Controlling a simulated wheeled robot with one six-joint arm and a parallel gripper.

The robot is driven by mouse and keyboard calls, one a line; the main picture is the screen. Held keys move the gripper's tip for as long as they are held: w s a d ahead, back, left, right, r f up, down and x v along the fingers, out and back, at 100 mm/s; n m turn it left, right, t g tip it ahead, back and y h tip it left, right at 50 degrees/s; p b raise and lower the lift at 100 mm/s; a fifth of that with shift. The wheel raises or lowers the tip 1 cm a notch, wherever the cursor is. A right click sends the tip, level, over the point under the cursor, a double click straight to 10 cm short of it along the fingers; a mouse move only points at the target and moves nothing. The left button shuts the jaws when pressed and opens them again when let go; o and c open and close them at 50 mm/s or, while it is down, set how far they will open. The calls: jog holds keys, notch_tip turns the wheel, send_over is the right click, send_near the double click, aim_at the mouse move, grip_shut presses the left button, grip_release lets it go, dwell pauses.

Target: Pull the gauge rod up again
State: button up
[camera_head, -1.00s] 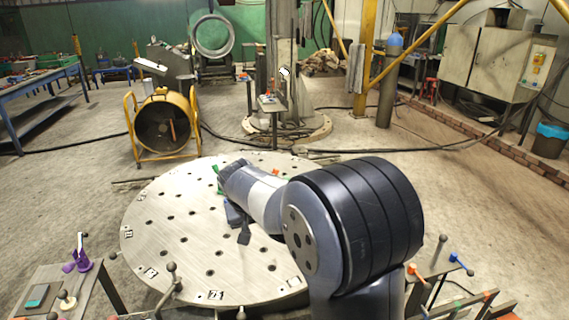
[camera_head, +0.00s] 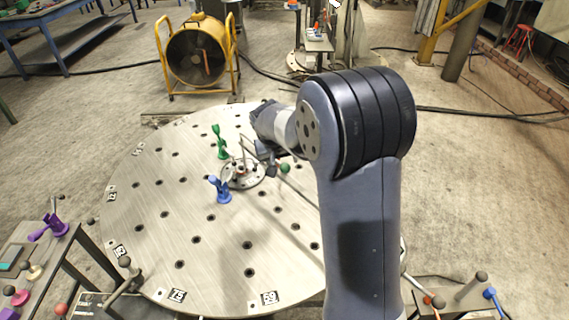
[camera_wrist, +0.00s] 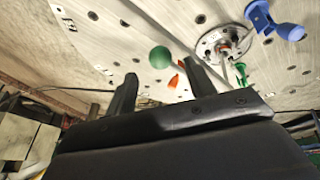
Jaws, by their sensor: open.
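A round metal flange (camera_head: 243,176) with thin pale rods sits on the round plate. The flange also shows at the upper right of the wrist view (camera_wrist: 226,41). I cannot tell for certain which rod is the gauge rod. A green ball (camera_head: 285,168) is just right of the flange; a green ball also shows in the wrist view (camera_wrist: 160,57), near my fingertips. My gripper (camera_wrist: 157,78) is open, its two dark fingers apart with nothing clearly held. In the head view my gripper (camera_head: 265,160) is beside the flange, partly hidden by my arm.
A blue piece (camera_head: 221,189) and a green piece (camera_head: 219,142) stand left of the flange on the drilled plate (camera_head: 150,240). A side table (camera_head: 75,240) with small coloured parts is at lower left. A yellow fan (camera_head: 196,55) stands behind. The plate's left half is mostly clear.

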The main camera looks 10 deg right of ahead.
aim_at(284, 166)
jog(key=shift+p+x, duration=0.3)
jog(key=shift+x, duration=1.95)
jog(key=shift+c, duration=0.5)
grip_shut()
